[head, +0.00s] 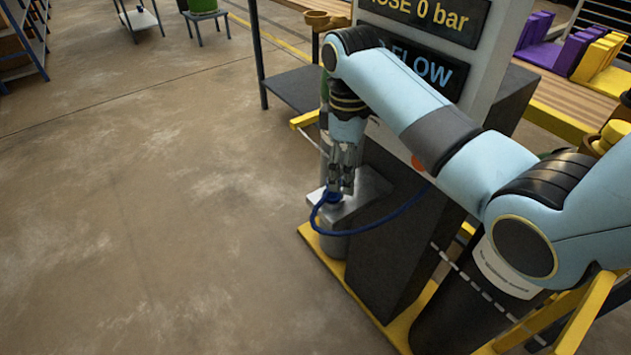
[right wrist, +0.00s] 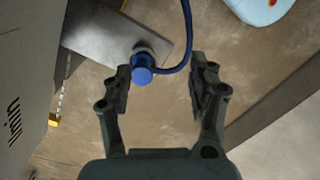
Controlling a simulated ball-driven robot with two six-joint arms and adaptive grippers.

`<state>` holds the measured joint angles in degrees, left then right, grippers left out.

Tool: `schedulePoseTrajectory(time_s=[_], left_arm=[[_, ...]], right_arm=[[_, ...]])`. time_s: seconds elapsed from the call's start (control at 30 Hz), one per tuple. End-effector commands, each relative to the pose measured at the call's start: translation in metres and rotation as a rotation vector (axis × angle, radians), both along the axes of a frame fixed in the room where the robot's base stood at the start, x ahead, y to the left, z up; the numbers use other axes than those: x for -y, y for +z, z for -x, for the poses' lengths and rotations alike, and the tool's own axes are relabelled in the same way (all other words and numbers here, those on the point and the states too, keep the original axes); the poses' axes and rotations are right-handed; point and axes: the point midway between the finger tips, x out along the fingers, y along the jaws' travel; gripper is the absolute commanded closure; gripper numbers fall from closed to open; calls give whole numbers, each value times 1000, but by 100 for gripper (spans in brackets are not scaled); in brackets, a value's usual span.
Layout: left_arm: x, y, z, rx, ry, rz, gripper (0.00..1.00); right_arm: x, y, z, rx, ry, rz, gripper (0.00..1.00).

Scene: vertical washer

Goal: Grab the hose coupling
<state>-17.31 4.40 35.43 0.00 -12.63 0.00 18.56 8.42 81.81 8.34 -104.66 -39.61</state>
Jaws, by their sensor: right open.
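The hose coupling (right wrist: 142,73) is a blue cylinder at the end of a blue hose, at the edge of a grey metal plate in the right wrist view. In the head view the coupling (head: 332,197) shows just below my right gripper (head: 341,188). My right gripper (right wrist: 162,90) is open. In the right wrist view the coupling appears between its fingers, close to the left fingertip; I cannot tell whether they touch. The blue hose (head: 385,217) loops from the coupling to the right along the dark machine. My left gripper is out of view.
A machine with dark display panels (head: 411,65) stands behind my right arm on a yellow-edged base (head: 322,252). A dark side table (head: 300,90) is behind the gripper. Purple and yellow items (head: 575,50) are at the back right. The floor at left is clear.

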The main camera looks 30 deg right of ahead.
Motion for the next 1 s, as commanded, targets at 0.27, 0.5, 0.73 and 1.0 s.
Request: schedulePoseTrajectory(time_s=[0.27,0.5,0.73,1.0], left_arm=[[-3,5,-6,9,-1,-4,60],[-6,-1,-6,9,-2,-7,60],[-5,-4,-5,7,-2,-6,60],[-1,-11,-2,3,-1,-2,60]], right_arm=[[3,35,-38,83,-2,5,41],[2,-4,-38,83,-2,5,41],[2,-24,-39,83,-3,6,41],[2,-64,-40,83,-3,6,41]])
